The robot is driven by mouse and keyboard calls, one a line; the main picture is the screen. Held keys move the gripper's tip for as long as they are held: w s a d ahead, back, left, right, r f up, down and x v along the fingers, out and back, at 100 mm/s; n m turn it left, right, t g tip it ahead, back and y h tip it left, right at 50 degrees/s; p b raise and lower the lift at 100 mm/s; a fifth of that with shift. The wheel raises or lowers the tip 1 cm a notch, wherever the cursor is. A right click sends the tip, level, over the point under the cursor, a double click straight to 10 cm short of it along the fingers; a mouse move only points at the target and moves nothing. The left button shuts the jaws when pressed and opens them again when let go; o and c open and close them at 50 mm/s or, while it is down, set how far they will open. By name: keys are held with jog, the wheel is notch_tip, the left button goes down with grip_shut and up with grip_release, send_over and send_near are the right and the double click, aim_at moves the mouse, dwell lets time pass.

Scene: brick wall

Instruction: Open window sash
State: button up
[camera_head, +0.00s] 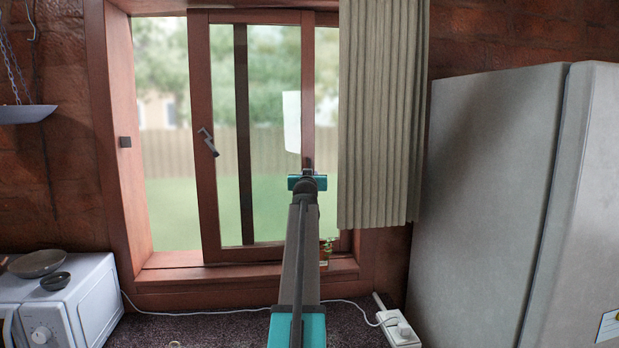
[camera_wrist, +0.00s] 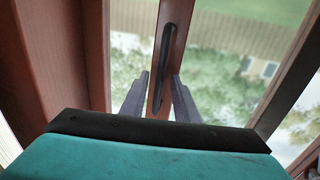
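The window has a red-brown wooden frame. Its sash (camera_head: 201,90) has a left stile with a dark handle (camera_head: 208,142). In the head view my gripper (camera_head: 307,168) is in front of the right-hand stile (camera_head: 308,70), with my arm below it. In the wrist view, upside down, a reddish stile (camera_wrist: 180,35) with a long dark handle (camera_wrist: 165,50) stands between the fingers of my gripper (camera_wrist: 162,80). The fingers are apart, one on each side of the handle, with no clear grip on it. In the head view my gripper hides this handle.
A pleated curtain (camera_head: 382,110) hangs over the window's right part. A tall grey fridge (camera_head: 490,190) stands at right. A white microwave (camera_head: 75,300) with bowls is at lower left. A plant (camera_head: 326,247) is on the sill, and a white power strip (camera_head: 398,331) lies below.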

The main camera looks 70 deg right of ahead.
jog(key=b+v, duration=0.4)
jog(key=v, duration=0.9)
jog(key=shift+a+f, duration=0.15)
jog(key=shift+a, duration=0.1)
jog(key=shift+s, duration=0.1)
grip_shut()
jog(key=s+d+f+n+g, duration=0.25)
jog(key=n+g, duration=0.35)
jog(key=n, duration=0.3)
jog(key=w+a+n+g+h+b, duration=0.1)
jog(key=w+a+n, duration=0.3)
jog(key=w, duration=0.8)
jog(key=shift+a+r+b, duration=0.45)
jog(key=shift+a+b, duration=0.2)
jog(key=shift+a, duration=0.4)
